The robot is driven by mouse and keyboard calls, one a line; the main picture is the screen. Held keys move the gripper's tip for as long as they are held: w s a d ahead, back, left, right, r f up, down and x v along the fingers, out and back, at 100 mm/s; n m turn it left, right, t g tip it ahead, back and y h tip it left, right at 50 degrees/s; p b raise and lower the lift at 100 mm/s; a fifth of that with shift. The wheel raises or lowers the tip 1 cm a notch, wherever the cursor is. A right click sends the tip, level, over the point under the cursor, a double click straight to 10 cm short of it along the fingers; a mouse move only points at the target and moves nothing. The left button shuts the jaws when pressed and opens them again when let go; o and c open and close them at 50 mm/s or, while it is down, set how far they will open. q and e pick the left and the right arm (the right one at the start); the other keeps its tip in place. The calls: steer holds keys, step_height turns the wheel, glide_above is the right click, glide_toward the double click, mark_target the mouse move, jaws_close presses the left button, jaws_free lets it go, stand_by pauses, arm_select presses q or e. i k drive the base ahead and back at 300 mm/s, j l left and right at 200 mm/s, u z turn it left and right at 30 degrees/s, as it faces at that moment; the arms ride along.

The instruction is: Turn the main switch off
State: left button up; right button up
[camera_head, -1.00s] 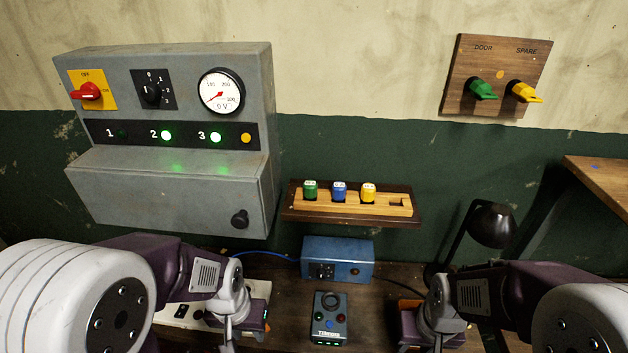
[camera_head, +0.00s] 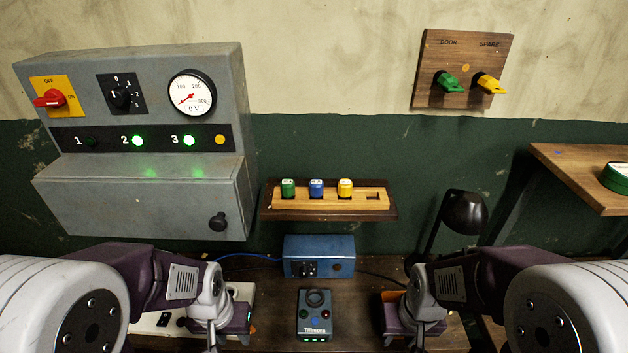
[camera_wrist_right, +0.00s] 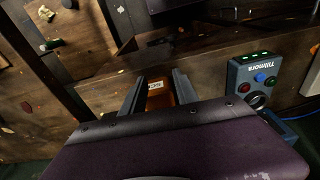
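The main switch (camera_head: 50,98) is a red rotary handle on a yellow plate, at the upper left of a grey control cabinet (camera_head: 210,60) in the head view. OFF is printed above it and ON to its right; the handle lies roughly horizontal. My left gripper (camera_head: 215,340) is low, over the desk, well below and right of the switch; its fingertips are not clear. My right gripper (camera_head: 412,340) is low over the desk further right. In the right wrist view its fingers (camera_wrist_right: 160,92) stand apart, with an orange labelled item (camera_wrist_right: 157,92) visible between them.
The cabinet also has a black selector (camera_head: 122,95), a gauge (camera_head: 191,93) and a lower knob (camera_head: 217,222). A shelf (camera_head: 265,205) holds coloured blocks. A blue box (camera_head: 318,255), a handheld controller (camera_head: 315,315) and a black lamp (camera_head: 464,212) stand nearby.

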mark_target(53, 98)
steer(key=k, duration=0.35)
steer(key=i+u, duration=0.1)
steer(key=u, duration=0.4)
steer(key=i+u, duration=0.15)
steer(key=u, duration=0.3)
steer(key=l+u, duration=0.15)
steer(key=u, duration=0.35)
steer(key=i, duration=0.05)
